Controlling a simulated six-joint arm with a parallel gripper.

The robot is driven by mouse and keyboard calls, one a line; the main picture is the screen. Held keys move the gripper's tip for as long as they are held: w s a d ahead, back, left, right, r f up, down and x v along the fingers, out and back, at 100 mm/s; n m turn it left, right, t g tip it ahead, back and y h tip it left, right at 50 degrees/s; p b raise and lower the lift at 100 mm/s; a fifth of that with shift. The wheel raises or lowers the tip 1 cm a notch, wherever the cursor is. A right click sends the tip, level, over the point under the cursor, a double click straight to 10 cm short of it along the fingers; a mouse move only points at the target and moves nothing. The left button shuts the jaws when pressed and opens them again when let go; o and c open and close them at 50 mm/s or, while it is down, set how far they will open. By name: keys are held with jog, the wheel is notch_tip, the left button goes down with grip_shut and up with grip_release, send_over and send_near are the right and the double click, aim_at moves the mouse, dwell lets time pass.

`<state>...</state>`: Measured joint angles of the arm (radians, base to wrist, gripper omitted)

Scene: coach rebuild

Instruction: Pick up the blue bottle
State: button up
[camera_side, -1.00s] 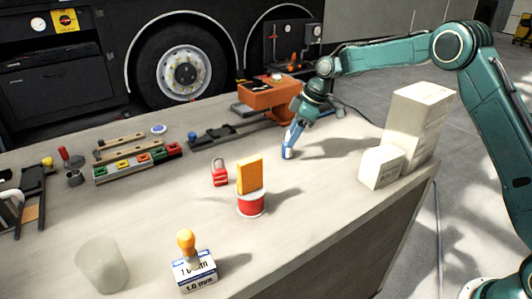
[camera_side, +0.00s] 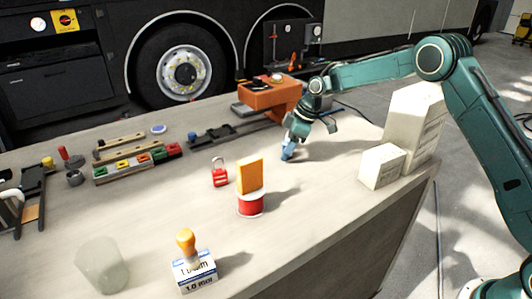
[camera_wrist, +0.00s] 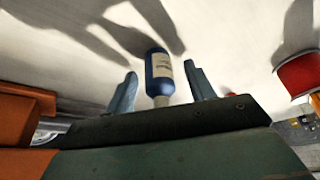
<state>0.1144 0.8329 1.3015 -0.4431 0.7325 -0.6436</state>
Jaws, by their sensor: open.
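The blue bottle (camera_side: 287,151) stands on the workbench toward the back right in the side view, partly hidden by my gripper (camera_side: 309,138). In the wrist view the blue bottle (camera_wrist: 158,65), with a pale label and a pale neck, lies between the two spread fingers of my gripper (camera_wrist: 160,72). A gap shows on each side of it. My gripper is open and low over the bench at the bottle, with nothing held.
White boxes (camera_side: 382,166) stand right of my gripper. An orange vise-like block (camera_side: 268,97) is close behind. A red spool (camera_side: 250,206) with an orange block on top and a red padlock (camera_side: 219,173) stand nearer the camera. Bare bench lies between bottle and boxes.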

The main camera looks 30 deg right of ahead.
jog(key=c, duration=1.1)
jog(key=shift+o, duration=0.2)
jog(key=shift+r, duration=0.15)
jog(key=shift+r, duration=4.9)
